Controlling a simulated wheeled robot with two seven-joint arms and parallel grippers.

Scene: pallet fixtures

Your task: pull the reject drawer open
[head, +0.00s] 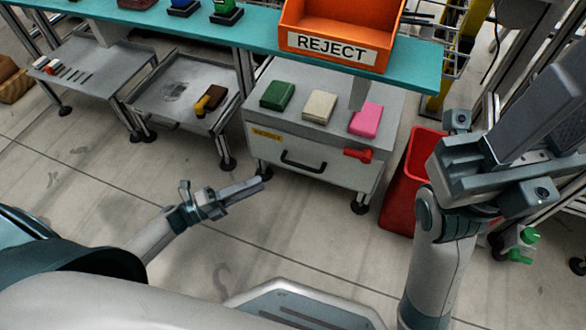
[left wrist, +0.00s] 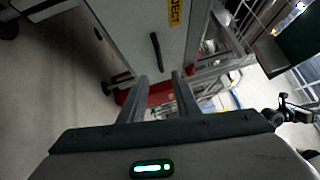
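The reject drawer (head: 330,178) is the front of a grey cabinet, with a yellow label (head: 266,133) at its upper left. Its front looks flush with the cabinet, so it appears shut. A black bar handle (head: 302,162) is on the front; it also shows in the left wrist view (left wrist: 156,52). My left gripper (head: 262,183) is in front of and below the handle, apart from it. In the left wrist view its two fingers (left wrist: 160,88) are spread and empty. My right gripper (head: 530,125) is raised at the right; its finger opening is unclear.
A red part (head: 357,154) sits at the drawer front's upper right. Green, cream and pink blocks (head: 366,119) lie on the cabinet top. A red bin (head: 400,195) stands right of it. An orange REJECT box (head: 340,22) is on the teal shelf above. Floor before the drawer is clear.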

